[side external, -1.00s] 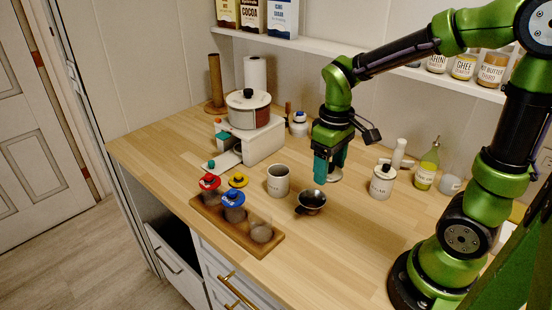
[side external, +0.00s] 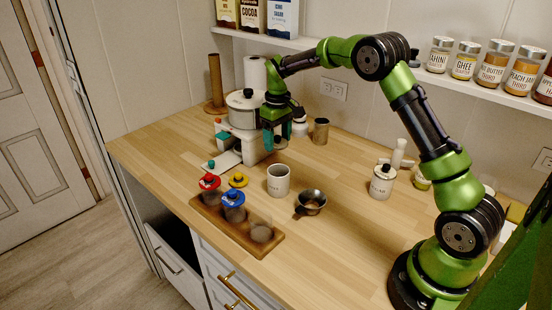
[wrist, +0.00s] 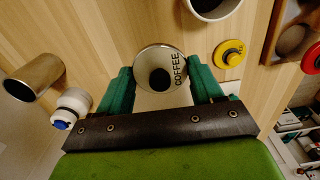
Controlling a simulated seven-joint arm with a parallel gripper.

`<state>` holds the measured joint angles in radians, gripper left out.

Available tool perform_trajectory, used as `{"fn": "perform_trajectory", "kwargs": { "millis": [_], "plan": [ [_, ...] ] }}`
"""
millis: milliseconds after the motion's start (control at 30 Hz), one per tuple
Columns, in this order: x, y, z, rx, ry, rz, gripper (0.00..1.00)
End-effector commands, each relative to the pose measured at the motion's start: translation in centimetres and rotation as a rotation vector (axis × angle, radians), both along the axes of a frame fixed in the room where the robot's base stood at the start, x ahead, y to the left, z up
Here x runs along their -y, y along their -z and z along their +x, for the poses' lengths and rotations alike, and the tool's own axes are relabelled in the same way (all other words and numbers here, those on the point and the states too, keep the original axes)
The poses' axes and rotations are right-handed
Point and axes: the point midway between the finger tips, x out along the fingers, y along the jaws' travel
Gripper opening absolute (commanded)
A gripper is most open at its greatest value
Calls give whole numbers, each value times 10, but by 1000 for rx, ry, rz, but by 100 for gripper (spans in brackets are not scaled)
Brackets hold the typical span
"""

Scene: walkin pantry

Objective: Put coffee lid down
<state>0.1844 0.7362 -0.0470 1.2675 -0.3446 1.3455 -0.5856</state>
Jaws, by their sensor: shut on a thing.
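The coffee lid (wrist: 160,72) is a pale round disc with a dark knob and the word COFFEE on it. In the wrist view it sits between the two teal fingers of my gripper (wrist: 162,92). In the side view my gripper (side external: 277,137) points down in front of the white machine with the pot, and the lid (side external: 280,144) shows as a small pale patch by the fingertips. My gripper is shut on the lid, held over the wooden counter (side external: 330,165). I cannot tell its exact height.
A white mug (side external: 278,181) and a dark metal bowl (side external: 310,203) stand nearer the front. A metal cylinder (side external: 321,131) is right of my gripper. A white canister (side external: 382,183) stands right. The counter between is clear.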

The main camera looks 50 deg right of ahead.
Motion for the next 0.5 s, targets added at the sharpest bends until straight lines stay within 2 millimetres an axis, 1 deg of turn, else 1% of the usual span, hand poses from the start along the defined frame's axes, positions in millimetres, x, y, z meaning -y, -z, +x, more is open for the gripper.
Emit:
{"fn": "perform_trajectory", "kwargs": {
  "millis": [33,100,167,233,400,500],
  "plan": [
    [1,-3,5,2,-4,-1,37],
    [1,-8,9,1,-11,0,37],
    [1,-8,11,1,-15,0,37],
    [0,-1,11,-3,-23,1,37],
    [0,32,10,-3,-27,2,37],
    [0,45,10,-1,-29,0,37]
  ]
}}
